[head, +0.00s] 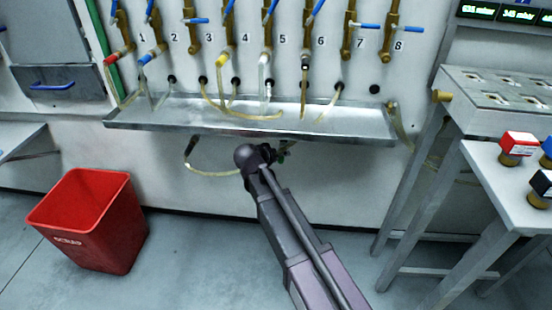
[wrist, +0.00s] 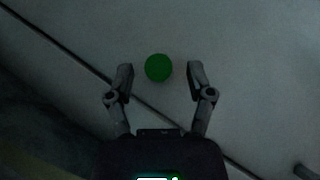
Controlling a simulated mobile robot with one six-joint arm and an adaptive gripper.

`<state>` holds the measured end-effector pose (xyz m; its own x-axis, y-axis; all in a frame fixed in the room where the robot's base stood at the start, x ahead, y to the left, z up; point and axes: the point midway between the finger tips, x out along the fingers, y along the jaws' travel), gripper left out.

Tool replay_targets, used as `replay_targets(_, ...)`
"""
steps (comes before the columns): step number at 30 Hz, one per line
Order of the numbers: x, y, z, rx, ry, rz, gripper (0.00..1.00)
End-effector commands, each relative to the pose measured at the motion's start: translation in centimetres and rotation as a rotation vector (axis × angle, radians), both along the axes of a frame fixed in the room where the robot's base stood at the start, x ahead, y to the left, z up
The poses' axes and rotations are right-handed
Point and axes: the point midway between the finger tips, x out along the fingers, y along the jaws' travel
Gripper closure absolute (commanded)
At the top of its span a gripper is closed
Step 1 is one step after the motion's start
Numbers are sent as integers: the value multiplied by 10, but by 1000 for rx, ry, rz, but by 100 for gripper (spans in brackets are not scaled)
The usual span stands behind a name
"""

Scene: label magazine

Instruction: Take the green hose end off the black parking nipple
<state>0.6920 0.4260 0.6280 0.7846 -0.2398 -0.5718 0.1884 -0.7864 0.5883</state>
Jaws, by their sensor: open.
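The green hose end (wrist: 158,67) shows in the wrist view as a round green disc, seen end-on. My gripper (wrist: 160,74) is open, with one finger on each side of the disc and a gap on both sides. I cannot tell how far beyond the fingertips it lies. In the head view a little green (head: 283,154) shows beside my wrist, under the tray; my arm covers most of that spot. I cannot make out the black parking nipple in the wrist view or behind my arm.
A metal tray (head: 140,122) runs along the wall above my wrist, below numbered valves with hoses. A pale hose (head: 210,173) loops beneath it. A red bin (head: 95,225) stands at left, a metal stand (head: 405,190) at right. The floor between is mostly clear.

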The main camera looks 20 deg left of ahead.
Motion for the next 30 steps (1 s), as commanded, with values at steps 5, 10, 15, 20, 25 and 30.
replay_targets(5, 0, 0, 0, 0, 0, 0, 70)
replay_targets(10, 0, 0, 0, 0, 0, 0, 100)
replay_targets(15, 0, 0, 0, -1, -1, -1, 100)
replay_targets(20, -3, -1, 0, -1, -1, -1, 100)
replay_targets(25, -8, -2, 0, 0, 1, -1, 100)
replay_targets(30, -13, -3, 0, -1, 0, -1, 100)
